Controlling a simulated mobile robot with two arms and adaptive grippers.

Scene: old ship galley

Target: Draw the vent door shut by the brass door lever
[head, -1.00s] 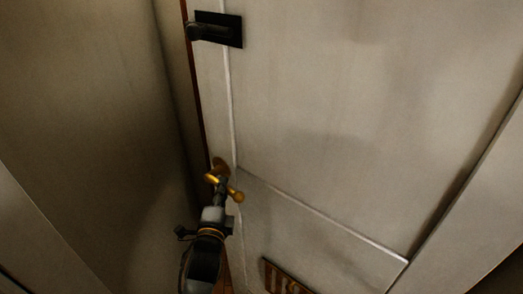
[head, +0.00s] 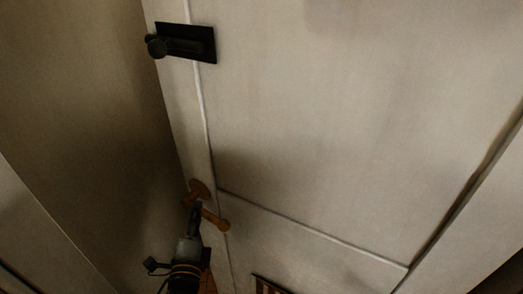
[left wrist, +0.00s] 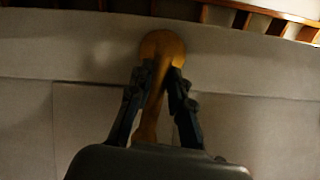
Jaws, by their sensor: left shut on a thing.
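The vent door (head: 310,120) is a large pale panel filling the middle of the head view. Its brass door lever (head: 215,218) sits low near the door's left edge, on a round base. My left gripper (head: 196,208) reaches up from below and is shut on the lever. In the left wrist view, the lever (left wrist: 162,47) shows its round brass base, with its bar running down between the two dark fingers (left wrist: 160,85). The fingers hide part of the bar. My right gripper is in neither current view.
A black latch (head: 184,42) is mounted higher on the door near its left edge. A slatted vent piece (head: 268,286) shows at the bottom. A dim pale wall (head: 75,110) stands left of the door. Wooden slats (left wrist: 250,14) cross the top of the left wrist view.

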